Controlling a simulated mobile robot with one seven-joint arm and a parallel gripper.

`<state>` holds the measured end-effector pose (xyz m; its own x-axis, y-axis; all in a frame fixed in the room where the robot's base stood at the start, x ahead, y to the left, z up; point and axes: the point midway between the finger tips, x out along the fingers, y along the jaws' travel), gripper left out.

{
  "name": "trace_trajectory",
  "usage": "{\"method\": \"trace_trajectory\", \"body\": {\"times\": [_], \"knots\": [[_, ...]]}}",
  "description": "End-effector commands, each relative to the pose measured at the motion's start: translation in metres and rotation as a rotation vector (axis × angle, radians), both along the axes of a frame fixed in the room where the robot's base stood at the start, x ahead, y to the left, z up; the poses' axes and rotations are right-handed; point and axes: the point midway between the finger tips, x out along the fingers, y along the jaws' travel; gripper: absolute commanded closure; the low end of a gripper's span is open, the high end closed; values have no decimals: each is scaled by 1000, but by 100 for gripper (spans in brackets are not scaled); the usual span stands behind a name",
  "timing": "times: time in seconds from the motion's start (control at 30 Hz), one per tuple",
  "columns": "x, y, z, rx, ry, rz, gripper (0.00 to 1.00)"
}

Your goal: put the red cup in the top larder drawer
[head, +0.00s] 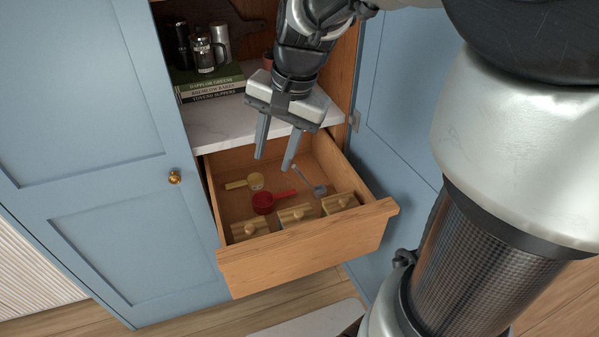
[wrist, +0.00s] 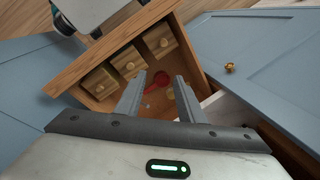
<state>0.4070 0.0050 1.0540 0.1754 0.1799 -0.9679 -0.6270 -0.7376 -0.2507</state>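The red cup (head: 263,203), a measuring cup with a straight handle, lies inside the open top larder drawer (head: 305,254). It also shows in the wrist view (wrist: 157,82), between and beyond my fingers. My gripper (head: 273,162) is open and empty, with its fingers pointing down over the rear part of the drawer, apart from the cup. In the wrist view my gripper (wrist: 160,75) shows both fingers spread with nothing between them.
A yellow cup (head: 256,181), a grey scoop (head: 320,190) and several wooden blocks with knobs (head: 297,214) share the drawer. Above are a marble shelf (head: 215,125), stacked books (head: 211,88) and a glass press (head: 204,55). Blue doors (head: 150,240) flank the drawer.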

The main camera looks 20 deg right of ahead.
Motion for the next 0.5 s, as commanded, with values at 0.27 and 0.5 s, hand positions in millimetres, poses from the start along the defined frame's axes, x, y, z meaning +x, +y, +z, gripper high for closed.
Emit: {"method": "trace_trajectory", "body": {"times": [0.27, 0.5], "knots": [[-98, 1, 49, -209, -278, 435, 65], [-134, -5, 51, -388, -358, 612, 65]]}}
